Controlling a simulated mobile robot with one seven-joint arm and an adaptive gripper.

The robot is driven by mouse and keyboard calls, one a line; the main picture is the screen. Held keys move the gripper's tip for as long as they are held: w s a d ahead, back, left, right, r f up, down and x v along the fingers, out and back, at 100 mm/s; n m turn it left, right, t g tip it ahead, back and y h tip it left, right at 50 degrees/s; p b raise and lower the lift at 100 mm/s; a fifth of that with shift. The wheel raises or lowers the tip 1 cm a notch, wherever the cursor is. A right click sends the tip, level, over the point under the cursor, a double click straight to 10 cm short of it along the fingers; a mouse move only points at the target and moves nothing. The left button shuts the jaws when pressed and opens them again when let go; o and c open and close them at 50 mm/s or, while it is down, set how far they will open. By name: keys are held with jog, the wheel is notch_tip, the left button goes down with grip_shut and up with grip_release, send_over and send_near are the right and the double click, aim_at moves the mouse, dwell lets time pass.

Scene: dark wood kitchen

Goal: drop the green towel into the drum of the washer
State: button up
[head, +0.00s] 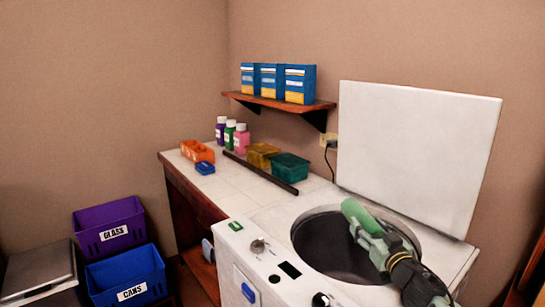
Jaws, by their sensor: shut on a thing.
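The washer (296,292) is a white top-loader with its lid (410,155) raised against the wall. Its round drum (330,250) is open and dark inside. My gripper (364,226) reaches in from the lower right, over the right part of the drum opening. It is shut on the green towel (357,213), which looks like a small roll at the fingertips. The towel shows above the far part of the opening. Its exact height over the drum and its far side cannot be told. No loose item shows inside the visible part of the drum.
A tiled counter (235,190) left of the washer holds bottles (230,134), orange boxes (198,150), a green container (290,167) and a dark bar (260,173). A shelf (278,103) holds blue boxes. Purple (110,212) and blue bins (125,270) stand at lower left.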

jog(key=shift+f, duration=0.2)
jog(key=o, duration=1.4)
jog(key=shift+c, duration=0.2)
notch_tip(320, 180, up, 10)
jog(key=shift+s, duration=0.1)
